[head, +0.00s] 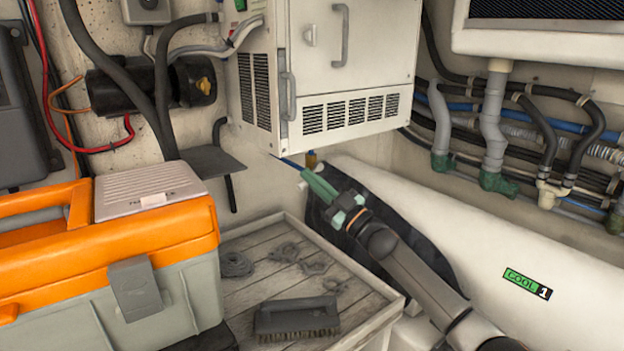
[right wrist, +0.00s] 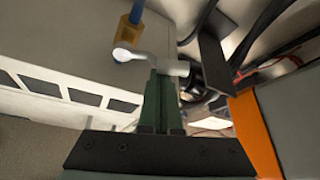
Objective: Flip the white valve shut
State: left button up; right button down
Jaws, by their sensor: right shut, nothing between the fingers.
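The valve shows best in the right wrist view: a white lever (right wrist: 140,55) with a rounded end lies roughly crosswise by a brass fitting (right wrist: 128,32) on a blue pipe (right wrist: 138,10). In the head view only the brass fitting (head: 311,160) and a bit of blue pipe (head: 290,162) show under the white cabinet; I cannot make out the lever there. My right gripper (head: 306,174) has its green fingers together and empty, close below the cabinet. My left gripper is out of view.
The white cabinet (head: 350,60) hangs just above my right gripper. An orange and grey toolbox (head: 110,240) stands at left. A brush (head: 297,318) and rope coils (head: 236,264) lie on a wooden crate top (head: 240,297). A white tank (head: 520,260) lies at right.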

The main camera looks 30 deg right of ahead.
pick_arm(q)
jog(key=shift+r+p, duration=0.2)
jog(key=shift+p, duration=0.1)
pick_arm(e)
jog(key=shift+w+d+f+n+g+y, duration=0.1)
jog(key=shift+d+f+n+g+y, duration=0.8)
jog(key=shift+n, duration=1.75)
jog(key=shift+d+f+n+g+y, duration=0.1)
jog(key=shift+d+f+n+g, duration=0.25)
jog(key=shift+n+g, duration=1.75)
jog(key=shift+w+d+f+n+g+y, duration=0.1)
jog(key=shift+d+f+n+g+y, duration=0.45)
jog(key=shift+n, duration=2.7)
jog(key=shift+f, duration=0.1)
jog(key=shift+s+d, duration=0.1)
jog(key=shift+d, duration=0.05)
